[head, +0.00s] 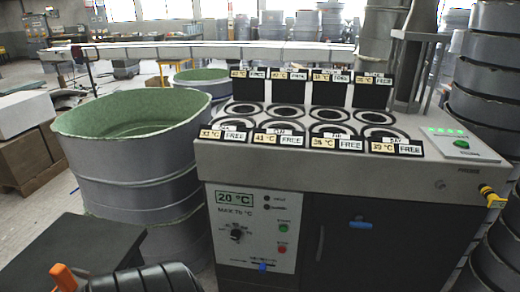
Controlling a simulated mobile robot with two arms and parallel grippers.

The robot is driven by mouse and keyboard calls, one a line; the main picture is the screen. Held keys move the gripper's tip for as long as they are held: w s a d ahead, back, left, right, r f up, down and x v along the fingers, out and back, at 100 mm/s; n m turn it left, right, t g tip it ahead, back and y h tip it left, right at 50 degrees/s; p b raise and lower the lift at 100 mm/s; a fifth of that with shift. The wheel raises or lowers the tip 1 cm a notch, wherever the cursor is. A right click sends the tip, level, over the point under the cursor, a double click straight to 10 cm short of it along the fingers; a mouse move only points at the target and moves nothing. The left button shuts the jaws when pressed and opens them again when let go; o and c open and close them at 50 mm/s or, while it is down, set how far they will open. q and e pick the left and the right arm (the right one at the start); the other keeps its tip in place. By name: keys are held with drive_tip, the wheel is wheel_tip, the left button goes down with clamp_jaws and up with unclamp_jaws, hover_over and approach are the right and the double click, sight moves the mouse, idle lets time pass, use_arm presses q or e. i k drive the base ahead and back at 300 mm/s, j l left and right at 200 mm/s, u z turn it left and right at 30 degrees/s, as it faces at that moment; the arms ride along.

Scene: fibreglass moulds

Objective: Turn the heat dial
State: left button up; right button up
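The heat dial (237,235) is a small dark round knob with marks around it, on the white control panel (250,258) at the lower left of the grey machine's front. Its exact setting is too small to read. Above it a green display (234,198) reads 20 °C, with "MAX 70 °C" printed below. A green button (283,228) and a red button (282,249) sit to the right of the dial. A small blue slider (262,267) is below. Neither of my grippers shows in the head view, and nothing touches the dial.
The machine's top (205,150) holds several round wells with temperature labels reading "FREE". A blue latch (360,224) is on its dark door. A large grey tub (130,185) with green inside stands close on the left. A dark surface and a black ribbed object (150,279) are at lower left.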

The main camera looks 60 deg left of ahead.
sight(235, 235)
drive_tip(key=u, duration=1.85)
